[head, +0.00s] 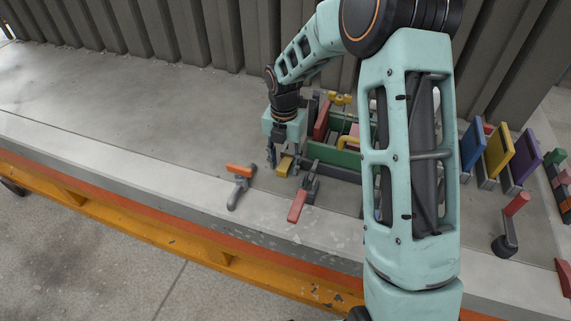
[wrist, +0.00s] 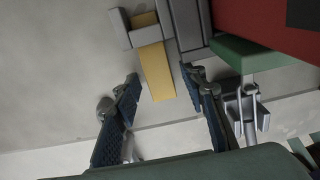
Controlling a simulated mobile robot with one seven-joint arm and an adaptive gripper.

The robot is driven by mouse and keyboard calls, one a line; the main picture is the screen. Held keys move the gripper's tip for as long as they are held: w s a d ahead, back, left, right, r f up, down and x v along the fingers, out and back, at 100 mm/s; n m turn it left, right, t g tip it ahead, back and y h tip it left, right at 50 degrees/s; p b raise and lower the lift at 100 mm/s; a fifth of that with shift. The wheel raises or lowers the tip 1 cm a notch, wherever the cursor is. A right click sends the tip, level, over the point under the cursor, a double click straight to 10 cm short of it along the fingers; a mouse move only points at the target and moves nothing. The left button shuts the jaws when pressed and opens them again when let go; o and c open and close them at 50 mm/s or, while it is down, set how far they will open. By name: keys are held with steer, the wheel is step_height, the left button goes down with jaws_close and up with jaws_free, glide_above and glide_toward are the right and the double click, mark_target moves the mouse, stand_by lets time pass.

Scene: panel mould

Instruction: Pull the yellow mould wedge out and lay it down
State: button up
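The yellow mould wedge (head: 285,166) shows at the front left of the green mould, just below my gripper (head: 283,156). In the wrist view the wedge (wrist: 156,73) is a tapered yellow bar, with a grey block (wrist: 144,36) across its upper part. My gripper (wrist: 160,76) is open there, one dark finger to each side of the wedge's free end. Both fingers look apart from it. I cannot tell how high the fingertips are above it.
The green mould (head: 335,157) is behind. Coloured panels (head: 499,150) stand at the right. The grey table (head: 130,115) is bare on the left.

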mark_target(272, 198)
jaws_close()
steer(key=shift+s, duration=0.1)
steer(key=shift+s+a, duration=0.4)
steer(key=shift+s, duration=0.5)
steer(key=shift+s+a, duration=0.35)
steer(key=shift+s, duration=0.55)
steer(key=shift+s+a, duration=0.4)
steer(key=shift+s, duration=0.5)
steer(key=shift+s+a, duration=0.25)
steer(key=shift+s, duration=0.35)
steer(key=shift+s+a, duration=0.3)
steer(key=shift+s, duration=0.35)
steer(key=shift+s+a, duration=0.25)
steer(key=shift+s, duration=0.35)
